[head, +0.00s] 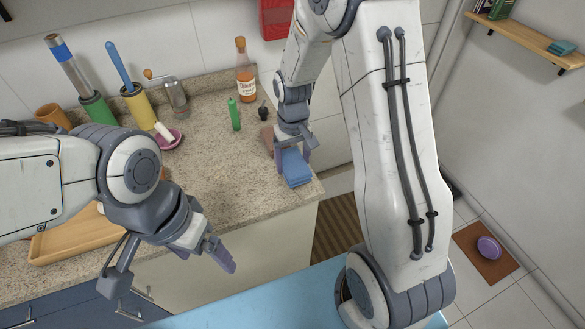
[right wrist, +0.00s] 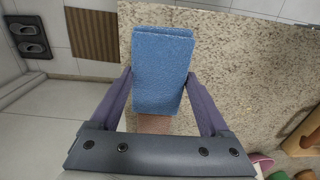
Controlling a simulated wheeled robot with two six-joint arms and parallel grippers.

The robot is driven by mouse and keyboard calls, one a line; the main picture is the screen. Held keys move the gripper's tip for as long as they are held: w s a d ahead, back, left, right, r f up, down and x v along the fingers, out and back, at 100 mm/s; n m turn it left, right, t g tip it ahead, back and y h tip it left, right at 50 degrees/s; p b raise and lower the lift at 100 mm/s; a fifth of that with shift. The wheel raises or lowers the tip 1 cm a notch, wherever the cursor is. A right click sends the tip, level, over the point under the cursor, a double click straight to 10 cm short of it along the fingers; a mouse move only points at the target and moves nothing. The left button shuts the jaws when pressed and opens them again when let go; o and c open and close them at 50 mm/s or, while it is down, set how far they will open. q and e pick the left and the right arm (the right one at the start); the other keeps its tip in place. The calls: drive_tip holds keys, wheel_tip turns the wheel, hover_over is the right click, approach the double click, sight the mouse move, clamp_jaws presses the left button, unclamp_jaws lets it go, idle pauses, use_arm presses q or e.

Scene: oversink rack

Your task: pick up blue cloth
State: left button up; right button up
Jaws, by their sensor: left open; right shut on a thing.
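The blue cloth (head: 296,172) is a folded, block-like pad at the front right corner of the speckled counter. In the right wrist view the cloth (right wrist: 161,60) lies between the two purple-grey fingers of my right gripper (right wrist: 159,76). My right gripper (head: 293,158) is shut on it, one finger against each side. I cannot tell whether the cloth still touches the counter. My left gripper (head: 168,267) is open and empty, in front of the counter's front edge, away from the cloth.
A brownish-pink flat thing (head: 267,139) lies beside the cloth. A green bottle (head: 234,114), a sauce bottle (head: 245,72) and a small dark item (head: 263,111) stand behind. A wooden tray (head: 75,240) is at left. The counter's middle (head: 215,165) is clear.

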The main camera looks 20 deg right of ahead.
drive_tip(key=s+d+r+b, duration=0.1)
drive_tip(key=s+d+r, duration=0.1)
drive_tip(key=s+r, duration=0.5)
drive_tip(key=s, duration=0.4)
drive_tip(key=shift+s+d+r, duration=0.2)
drive_tip(key=shift+r, duration=0.05)
